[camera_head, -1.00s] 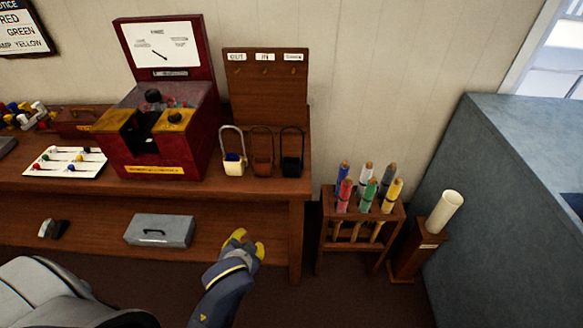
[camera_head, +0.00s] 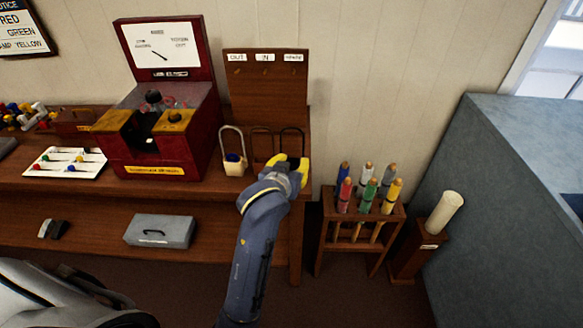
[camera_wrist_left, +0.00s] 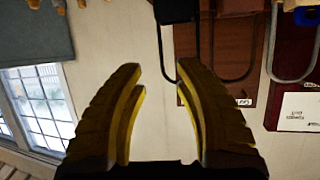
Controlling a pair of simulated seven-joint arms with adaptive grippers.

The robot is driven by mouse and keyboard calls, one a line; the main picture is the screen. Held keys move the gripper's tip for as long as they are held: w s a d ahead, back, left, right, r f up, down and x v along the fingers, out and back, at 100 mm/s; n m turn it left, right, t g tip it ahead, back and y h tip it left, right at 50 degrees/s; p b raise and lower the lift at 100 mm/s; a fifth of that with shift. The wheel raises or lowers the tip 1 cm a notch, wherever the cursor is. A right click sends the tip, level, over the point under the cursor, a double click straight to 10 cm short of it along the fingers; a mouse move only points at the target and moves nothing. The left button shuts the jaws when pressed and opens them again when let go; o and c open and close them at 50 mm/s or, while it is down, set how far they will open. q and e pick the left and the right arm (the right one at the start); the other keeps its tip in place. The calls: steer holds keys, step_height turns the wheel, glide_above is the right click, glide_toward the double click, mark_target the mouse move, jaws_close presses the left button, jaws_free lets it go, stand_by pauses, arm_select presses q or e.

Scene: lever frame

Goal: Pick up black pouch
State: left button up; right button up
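The black pouch is mostly hidden behind my left gripper (camera_head: 291,161) in the head view; only its dark hoop handle (camera_head: 292,134) shows above the fingers. In the left wrist view, the black pouch (camera_wrist_left: 176,10) is at the top edge, partly cut off, with its dark loop hanging down in the picture. My left gripper's yellow fingers (camera_wrist_left: 160,76) are apart with nothing between them. The pouch lies beyond their tips, with its loop close to the right fingertip. My right gripper is not in view.
A red machine (camera_head: 170,150) stands further left, and a wooden backboard (camera_head: 266,95) rises behind. A rack (camera_head: 360,232) of coloured rolls stands right.

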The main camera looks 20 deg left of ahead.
mark_target(303, 151)
arm_select(q)
steer(key=x, duration=1.3)
steer(key=shift+w+f, duration=0.15)
steer(key=shift+w, duration=0.25)
jaws_close()
stand_by(0.4)
